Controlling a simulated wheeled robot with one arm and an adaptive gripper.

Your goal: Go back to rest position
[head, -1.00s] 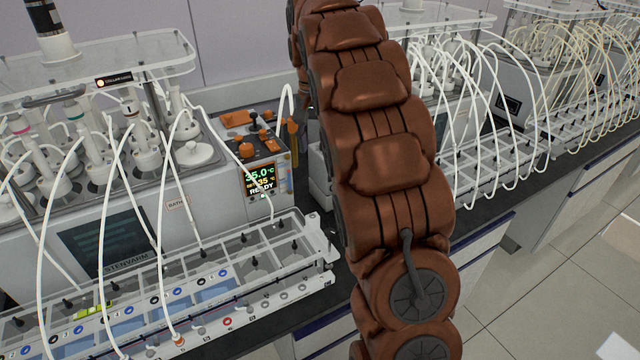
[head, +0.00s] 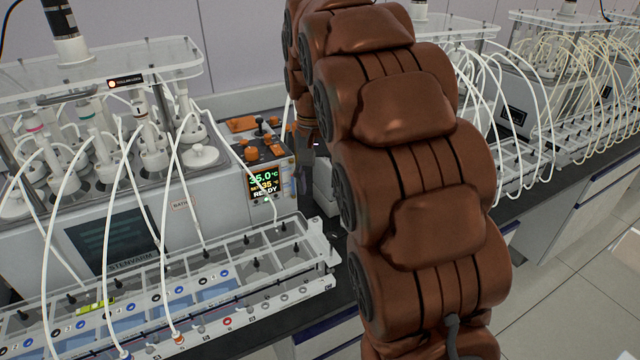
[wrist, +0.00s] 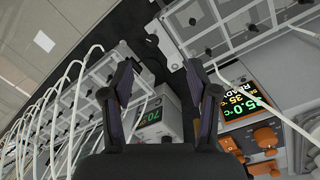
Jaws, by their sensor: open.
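My gripper shows in the wrist view (wrist: 159,72), with its two dark fingers spread apart and nothing between them. In the head view, part of my gripper (head: 306,172) hangs just right of a control unit (head: 264,182) whose screen reads 35.0 °C and READY. My brown padded arm covers the middle of the head view and hides part of the bench. The control unit's screen also shows in the wrist view (wrist: 238,103), to the right of the fingers. A second unit with a green number display (wrist: 152,115) shows between and beyond the fingers.
A water bath (head: 120,240) with several bottles and white tubes stands at left. A clear compartment rack (head: 250,262) lies in front of it. More tubed reactors (head: 560,100) line the bench at right.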

